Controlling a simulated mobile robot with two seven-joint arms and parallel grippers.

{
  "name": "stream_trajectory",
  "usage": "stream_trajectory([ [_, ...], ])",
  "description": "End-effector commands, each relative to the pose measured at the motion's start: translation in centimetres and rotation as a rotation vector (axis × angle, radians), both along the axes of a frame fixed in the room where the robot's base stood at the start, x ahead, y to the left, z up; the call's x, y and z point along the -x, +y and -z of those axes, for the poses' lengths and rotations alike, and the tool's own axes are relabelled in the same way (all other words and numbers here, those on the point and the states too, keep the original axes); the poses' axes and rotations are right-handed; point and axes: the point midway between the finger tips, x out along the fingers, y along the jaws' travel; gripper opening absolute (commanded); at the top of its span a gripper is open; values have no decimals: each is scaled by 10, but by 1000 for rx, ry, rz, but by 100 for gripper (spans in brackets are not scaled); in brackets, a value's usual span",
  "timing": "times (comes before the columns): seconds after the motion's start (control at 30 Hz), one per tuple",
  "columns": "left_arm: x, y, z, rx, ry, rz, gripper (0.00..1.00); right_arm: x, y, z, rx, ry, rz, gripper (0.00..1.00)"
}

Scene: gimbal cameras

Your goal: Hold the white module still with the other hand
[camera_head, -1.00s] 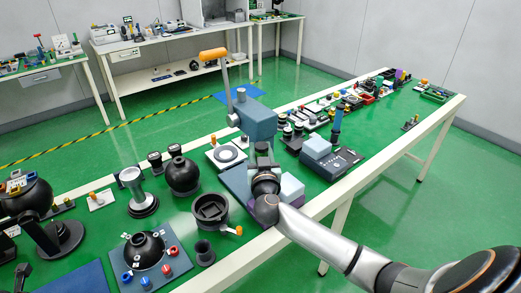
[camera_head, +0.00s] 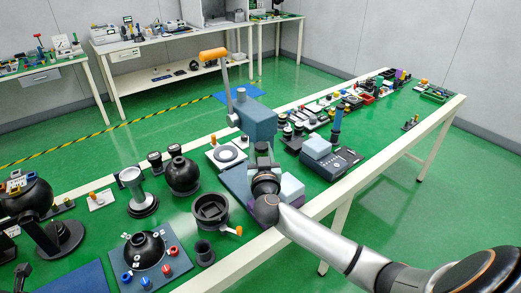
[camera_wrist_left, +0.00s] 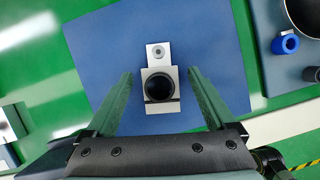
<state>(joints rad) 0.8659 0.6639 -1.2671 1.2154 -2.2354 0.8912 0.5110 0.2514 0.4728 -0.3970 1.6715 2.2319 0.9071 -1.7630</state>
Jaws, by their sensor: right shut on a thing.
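The white module (camera_wrist_left: 160,82) lies on a blue mat (camera_wrist_left: 215,50) in the left wrist view. It is a pale plate with a round black part and a small grey ring at its far end. My left gripper (camera_wrist_left: 160,74) is open, with one finger on each side of the module and a visible gap to both.
A black dome fixture with coloured knobs (camera_head: 146,250), a black ring cup (camera_head: 210,208) and a round black vessel (camera_head: 183,176) stand nearby. The blue mat around the module is bare.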

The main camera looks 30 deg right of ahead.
Motion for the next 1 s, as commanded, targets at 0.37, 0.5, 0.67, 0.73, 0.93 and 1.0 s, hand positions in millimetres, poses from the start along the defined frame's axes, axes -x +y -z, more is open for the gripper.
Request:
stream_trajectory([
  [0.37, 2, 0, -6, 1, -1, 0, 89, 0, 0, -1, 1, -3, 0, 0],
  [0.5, 7, 1, -20, 2, -2, 1, 89, 0, 0, -1, 1, -3, 0, 0],
  [0.67, 18, 3, -46, 1, -3, 0, 89, 0, 0, -1, 1, -3, 0, 0],
  [0.73, 23, 3, -58, 0, -3, 2, 89, 0, 0, -1, 1, -3, 0, 0],
  [0.93, 36, 5, -89, -1, -2, 1, 89, 0, 0, -1, 1, -3, 0, 0],
  [1.0, 39, 6, -98, 0, -2, 0, 89, 0, 0, -1, 1, -3, 0, 0],
])
